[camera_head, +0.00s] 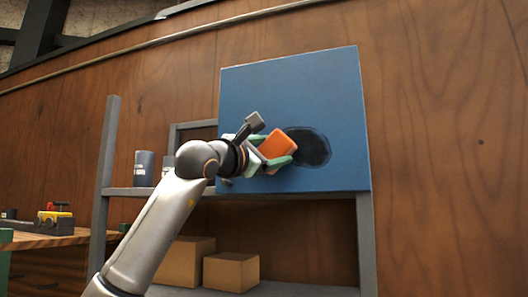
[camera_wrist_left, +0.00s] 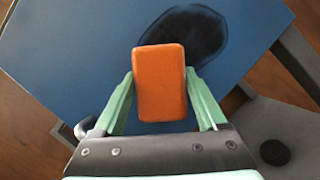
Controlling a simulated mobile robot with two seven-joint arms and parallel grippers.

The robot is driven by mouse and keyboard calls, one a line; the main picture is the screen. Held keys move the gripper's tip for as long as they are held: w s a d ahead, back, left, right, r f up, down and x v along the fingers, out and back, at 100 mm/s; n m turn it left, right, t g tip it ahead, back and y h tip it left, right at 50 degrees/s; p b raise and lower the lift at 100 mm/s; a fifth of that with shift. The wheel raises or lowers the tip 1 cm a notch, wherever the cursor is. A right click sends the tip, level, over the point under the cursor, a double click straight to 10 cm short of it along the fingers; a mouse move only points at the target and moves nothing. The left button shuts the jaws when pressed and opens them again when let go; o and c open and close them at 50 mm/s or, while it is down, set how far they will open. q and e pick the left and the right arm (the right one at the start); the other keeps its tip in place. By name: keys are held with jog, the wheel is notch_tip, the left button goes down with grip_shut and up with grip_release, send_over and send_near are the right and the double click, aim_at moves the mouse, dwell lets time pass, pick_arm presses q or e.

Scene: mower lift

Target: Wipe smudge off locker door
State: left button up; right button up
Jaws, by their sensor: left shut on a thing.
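The blue locker door (camera_head: 290,90) fills the upper middle of the head view. A dark oval smudge (camera_head: 313,148) is on its lower part; it also shows in the left wrist view (camera_wrist_left: 205,35). My left gripper (camera_head: 269,156) is shut on an orange block-like sponge (camera_head: 277,143), which also shows between the green fingers in the left wrist view (camera_wrist_left: 160,85). The sponge is at the left edge of the smudge in the head view and overlaps part of it in the wrist view. I cannot tell whether it touches the door. My right gripper is not in view.
The locker stands on a grey shelf unit (camera_head: 366,240) against a wooden wall (camera_head: 450,120). Grey cups (camera_head: 144,168) stand on the shelf at left, with cardboard boxes (camera_head: 231,272) below. A workbench (camera_head: 45,238) with a yellow and red item is at far left.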

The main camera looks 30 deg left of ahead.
pick_arm(q)
jog(key=shift+w+d, duration=0.5)
jog(key=shift+d, duration=1.5)
jog(key=shift+w+d, duration=0.55)
jog(key=shift+d, duration=1.45)
jog(key=shift+w+d, duration=0.5)
jog(key=shift+d, duration=1.5)
jog(key=shift+a, duration=0.15)
